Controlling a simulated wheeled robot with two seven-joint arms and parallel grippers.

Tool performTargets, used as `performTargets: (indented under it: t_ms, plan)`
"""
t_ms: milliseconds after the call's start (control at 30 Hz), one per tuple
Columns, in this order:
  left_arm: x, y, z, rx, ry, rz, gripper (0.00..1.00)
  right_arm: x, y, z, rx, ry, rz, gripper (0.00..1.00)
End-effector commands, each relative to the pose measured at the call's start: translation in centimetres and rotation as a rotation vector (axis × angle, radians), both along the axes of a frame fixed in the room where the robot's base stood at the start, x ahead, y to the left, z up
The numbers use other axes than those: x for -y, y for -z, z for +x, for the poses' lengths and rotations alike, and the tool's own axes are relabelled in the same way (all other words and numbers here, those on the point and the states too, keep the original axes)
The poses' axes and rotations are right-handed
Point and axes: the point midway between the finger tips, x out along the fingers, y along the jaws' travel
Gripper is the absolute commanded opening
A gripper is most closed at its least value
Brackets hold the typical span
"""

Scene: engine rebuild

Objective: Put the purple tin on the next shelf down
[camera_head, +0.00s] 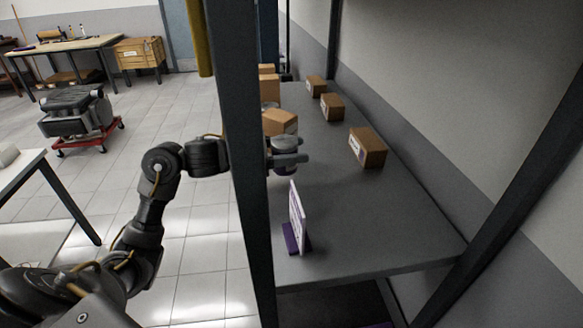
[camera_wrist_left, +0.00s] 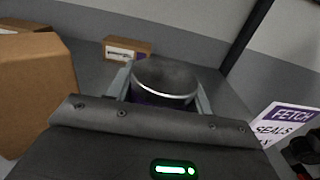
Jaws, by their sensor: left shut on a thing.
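The purple tin (camera_wrist_left: 165,78) sits between the fingers of my left gripper in the left wrist view, with a dark top, a bright rim and a purple side below. In the head view my left gripper (camera_head: 290,160) reaches past the dark rack post and is shut on the tin (camera_head: 285,143), over the upper shelf (camera_head: 375,220). I cannot tell whether the tin touches the shelf. Part of the lower shelf (camera_head: 340,303) shows dark beneath the upper one. My right gripper is not in view.
A purple-and-white sign (camera_head: 298,218) stands at the shelf's near left; it reads FETCH SEALS in the left wrist view (camera_wrist_left: 288,125). Cardboard boxes stand behind the tin (camera_head: 280,122) and along the wall (camera_head: 368,147). The rack post (camera_head: 245,200) is close beside my arm. The shelf's near right is clear.

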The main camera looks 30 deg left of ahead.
Motion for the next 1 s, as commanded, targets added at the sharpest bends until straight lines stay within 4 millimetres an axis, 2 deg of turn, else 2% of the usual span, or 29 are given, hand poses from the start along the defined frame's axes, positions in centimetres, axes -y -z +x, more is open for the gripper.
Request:
performTargets:
  t_ms: [133,200,400,867,900,1000]
  plan:
    - [-0.1,0.2,0.2,0.001,-0.001,-0.002,0.19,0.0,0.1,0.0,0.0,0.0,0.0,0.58]
    - [-0.4,1.0,0.6,0.0,-0.001,-0.002,0.19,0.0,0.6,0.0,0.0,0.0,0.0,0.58]
    - [-0.3,3.3,0.5,0.0,0.0,-0.002,0.19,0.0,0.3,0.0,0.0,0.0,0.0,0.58]
    - [-0.3,4.0,0.5,0.002,0.0,0.0,0.19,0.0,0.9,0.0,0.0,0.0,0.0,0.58]
    - [-0.3,3.9,0.5,0.001,0.0,0.001,0.55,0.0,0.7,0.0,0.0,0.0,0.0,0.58]
    - [-0.3,3.9,0.5,0.001,0.0,0.001,0.68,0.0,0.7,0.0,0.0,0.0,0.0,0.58]
